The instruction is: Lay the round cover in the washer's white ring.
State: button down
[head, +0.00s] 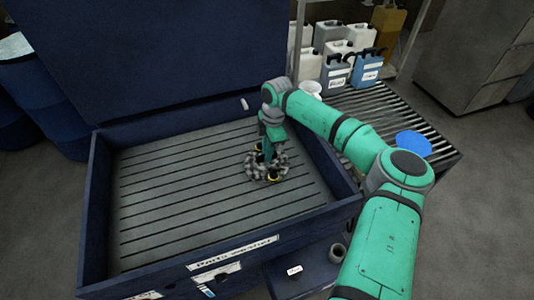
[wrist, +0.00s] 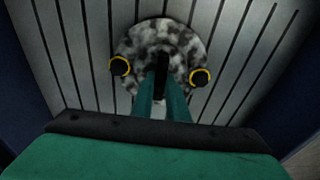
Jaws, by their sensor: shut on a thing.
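The round cover (head: 281,161) is a mottled grey disc with two black knobs in yellow rings. It is in the right half of the washer's basin (head: 170,200), low over the slatted floor or on it; I cannot tell which. In the wrist view the cover (wrist: 150,35) lies flat and face-on, with a dark bar at its middle. My gripper (head: 267,156) points down and is shut on that bar; its fingers (wrist: 163,85) also show in the wrist view. No white ring shows; the cover and gripper hide the floor beneath them.
The basin's dark blue walls (head: 97,215) surround the slats, which are bare on the left. The raised lid (head: 170,60) stands behind. On the right are a roller table (head: 375,105) with a blue disc (head: 413,143), and several jugs (head: 367,70).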

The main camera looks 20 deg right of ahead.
jog(key=shift+f, duration=0.4)
jog(key=c, duration=1.7)
grip_release()
jog(key=shift+w+f, duration=0.15)
jog(key=shift+f, duration=0.05)
jog(key=shift+s, duration=0.2)
jog(key=shift+r, duration=0.15)
jog(key=r, duration=0.4)
jog(key=d+r, duration=0.1)
jog(key=r, duration=0.7)
jog(key=shift+d, duration=0.2)
jog(key=shift+w, duration=0.1)
